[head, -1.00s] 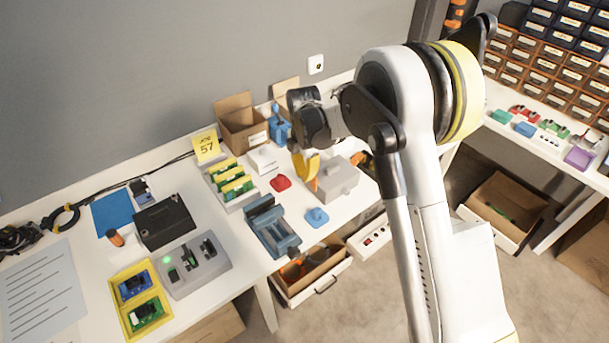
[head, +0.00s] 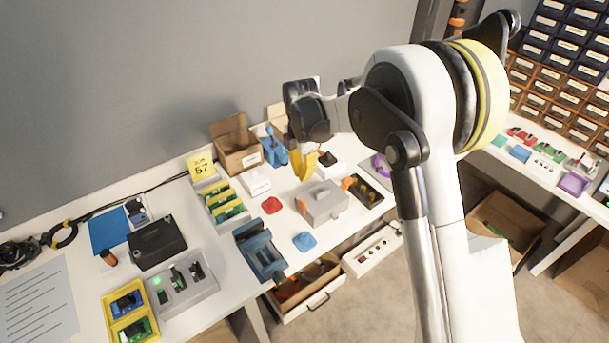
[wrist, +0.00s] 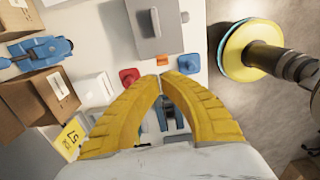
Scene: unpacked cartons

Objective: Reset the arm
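My arm rises on the right of the head view and bends over the bench. My gripper (head: 303,164) hangs above the back part of the bench, beyond a grey lidded box (head: 323,204). In the wrist view, the gripper's yellow fingers (wrist: 162,76) curve inward and their tips meet or nearly meet. Nothing is held between them. The grey box (wrist: 157,28) appears beyond the fingertips there, with a blue vise partly seen between the fingers.
The white bench (head: 221,287) holds a blue vise (head: 260,250), a yellow tray (head: 109,308), a grey fixture (head: 185,300), a black case (head: 157,242) and an open carton (head: 234,153). An open drawer (head: 310,295) sticks out below its front edge. Drawer cabinets stand at right.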

